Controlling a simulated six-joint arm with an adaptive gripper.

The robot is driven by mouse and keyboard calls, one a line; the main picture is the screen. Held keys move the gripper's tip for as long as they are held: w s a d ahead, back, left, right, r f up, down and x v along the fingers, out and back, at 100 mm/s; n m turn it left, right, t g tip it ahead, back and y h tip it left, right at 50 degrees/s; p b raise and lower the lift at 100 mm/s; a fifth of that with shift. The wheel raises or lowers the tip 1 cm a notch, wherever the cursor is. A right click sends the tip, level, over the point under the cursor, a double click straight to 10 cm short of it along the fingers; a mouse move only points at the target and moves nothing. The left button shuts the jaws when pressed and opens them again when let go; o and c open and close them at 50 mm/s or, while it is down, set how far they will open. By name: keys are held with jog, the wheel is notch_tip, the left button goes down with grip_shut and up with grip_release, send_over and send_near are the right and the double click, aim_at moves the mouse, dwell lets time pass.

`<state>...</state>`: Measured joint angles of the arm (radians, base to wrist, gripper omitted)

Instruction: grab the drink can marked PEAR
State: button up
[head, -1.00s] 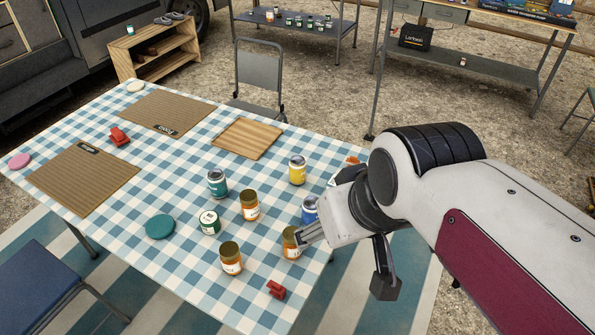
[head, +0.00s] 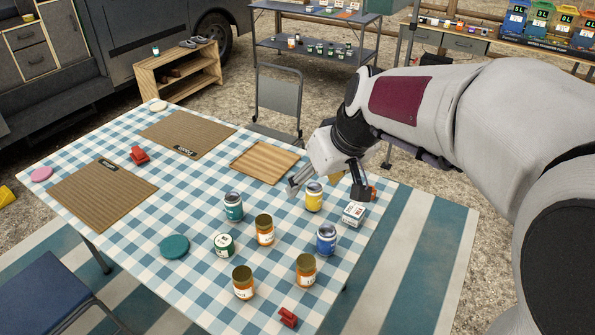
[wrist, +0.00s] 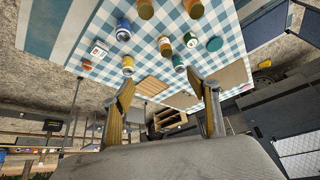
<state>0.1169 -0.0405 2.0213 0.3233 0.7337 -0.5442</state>
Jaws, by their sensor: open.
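Three drink cans stand upright on the checked table: a yellow can (head: 314,197), a teal can (head: 234,207) and a blue can (head: 326,240). Their labels are too small to read, so I cannot tell which says PEAR. My gripper (head: 322,182) is open and empty, above the table's far right side; in the head view it appears just above the yellow can. In the wrist view the yellow can (wrist: 128,66), the teal can (wrist: 178,63) and the blue can (wrist: 123,31) lie beyond the spread fingers (wrist: 162,83), apart from them.
Near the cans stand several orange jars (head: 265,231), a green-and-white tin (head: 224,245) and a small white box (head: 353,215). A wooden board (head: 264,162), woven mats (head: 187,132), a teal disc (head: 174,247) and red clips (head: 288,317) lie on the table. A chair (head: 279,104) stands behind.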

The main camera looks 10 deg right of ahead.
jog(key=w+d+f, duration=0.2)
jog(key=w+f, duration=0.2)
jog(key=w, duration=0.5)
jog(key=n, duration=0.2)
send_near(320, 191)
jog(key=s+a+r, duration=0.2)
jog(key=a+r, duration=0.2)
jog(key=shift+t, duration=0.4)
jog(key=w+d+f, duration=0.1)
jog(key=f, duration=0.2)
jog(key=w+d+f, duration=0.1)
jog(key=w+f, duration=0.1)
jog(key=f, duration=0.1)
jog(key=w+d+f, duration=0.1)
jog(key=f, duration=0.3)
jog(key=shift+w+d, duration=0.15)
jog(key=shift+w, duration=0.2)
jog(key=shift+x, duration=1.3)
jog(key=shift+f, duration=0.1)
jog(key=shift+w+a+f+y, duration=0.15)
jog(key=shift+w+a+f, duration=0.2)
jog(key=shift+f, duration=0.15)
jog(key=shift+w+a+f+y, duration=0.15)
jog(key=shift+w+a+f, duration=0.2)
jog(key=shift+f, duration=0.2)
jog(key=shift+x, duration=1.15)
